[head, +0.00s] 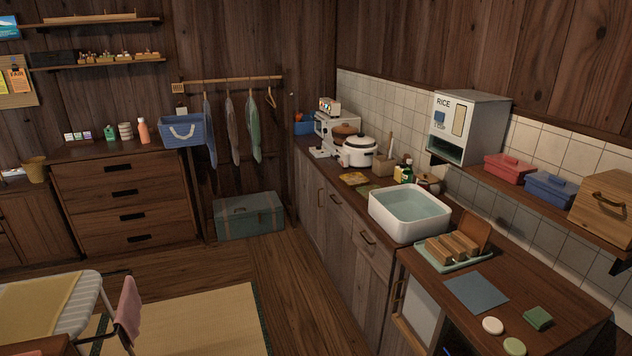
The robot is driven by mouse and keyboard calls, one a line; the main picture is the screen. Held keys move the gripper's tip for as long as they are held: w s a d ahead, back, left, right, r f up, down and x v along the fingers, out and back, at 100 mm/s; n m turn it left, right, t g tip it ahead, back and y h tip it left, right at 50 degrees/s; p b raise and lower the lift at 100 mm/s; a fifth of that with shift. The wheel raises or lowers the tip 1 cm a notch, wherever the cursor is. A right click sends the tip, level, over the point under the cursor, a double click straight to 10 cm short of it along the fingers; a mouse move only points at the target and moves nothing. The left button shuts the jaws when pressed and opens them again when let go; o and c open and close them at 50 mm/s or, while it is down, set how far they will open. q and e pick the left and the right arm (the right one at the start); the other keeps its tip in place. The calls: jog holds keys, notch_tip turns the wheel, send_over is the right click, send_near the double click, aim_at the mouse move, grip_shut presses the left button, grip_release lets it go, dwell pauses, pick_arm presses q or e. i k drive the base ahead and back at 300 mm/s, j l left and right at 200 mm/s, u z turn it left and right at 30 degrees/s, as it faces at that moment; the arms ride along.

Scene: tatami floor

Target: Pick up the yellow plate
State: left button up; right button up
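No clear yellow plate stands out in the head view. A small flat yellow-orange item (354,178) lies on the counter in front of the white rice cooker; it is too small to tell whether it is a plate. A small round pale yellow-green disc (514,346) lies at the near edge of the wooden worktop, beside a white disc (492,325). Neither of my grippers is in view.
The counter runs along the right wall with a white water-filled basin (409,214), a tray (449,260) of wooden blocks and a blue-grey mat (476,292). A rack with a yellow cloth (40,306) stands lower left. The floor (255,262) between is clear.

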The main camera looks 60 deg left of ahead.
aim_at(357, 179)
jog(key=u, duration=1.7)
jog(key=i+j+u, duration=0.2)
jog(key=i, duration=0.2)
jog(key=i+j+u, duration=0.2)
jog(key=i, duration=0.2)
jog(key=i+j+u, duration=0.2)
jog(key=i, duration=1.8)
jog(key=i+z, duration=0.4)
jog(key=i+j+z, duration=0.2)
jog(key=z, duration=0.2)
jog(key=i+j+z, duration=0.4)
jog(key=i+z, duration=0.1)
jog(key=z, duration=0.4)
jog(key=i+j+z, duration=0.1)
jog(key=z, duration=0.4)
jog(key=i+j+z, duration=0.1)
jog(key=z, duration=0.4)
jog(key=j, duration=0.1)
